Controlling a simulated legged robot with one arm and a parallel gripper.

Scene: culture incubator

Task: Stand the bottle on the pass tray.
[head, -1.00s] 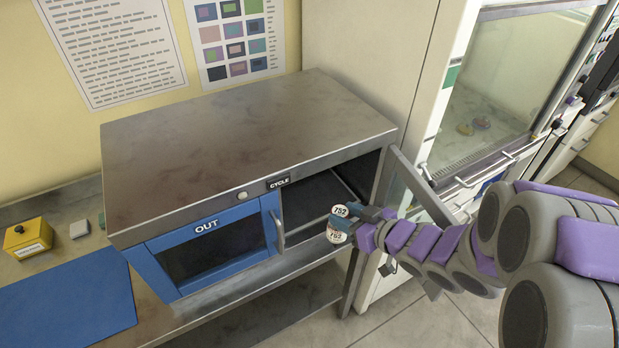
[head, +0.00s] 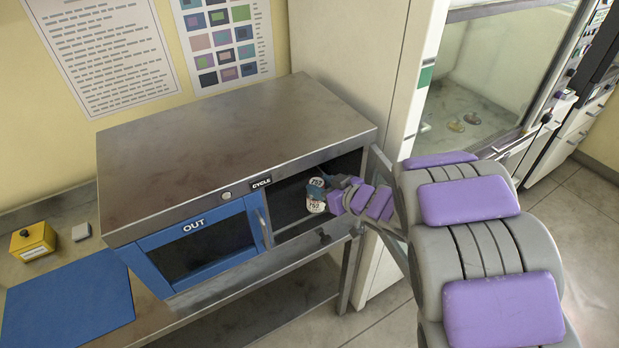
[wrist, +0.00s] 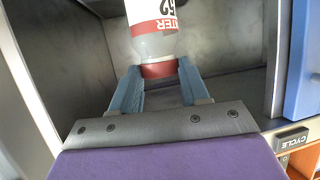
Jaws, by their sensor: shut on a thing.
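The bottle (head: 315,206) has a white label with dark numbers, partly readable as 752. In the head view it is inside the open right compartment of the metal cabinet, roughly upright. My gripper (head: 328,190) reaches in from the right and is shut on it. In the wrist view the blue fingers of my gripper (wrist: 160,72) close on the red band at one end of the bottle (wrist: 155,46). The pass tray cannot be clearly told from the dark compartment floor (head: 285,222). Whether the bottle touches that floor is not clear.
The blue OUT door (head: 198,245) is shut on the left. The compartment's open door (head: 385,170) stands at the right, close beside my arm. The cabinet top (head: 235,135) is bare. A yellow box (head: 33,241) and a blue mat (head: 70,300) lie at the left.

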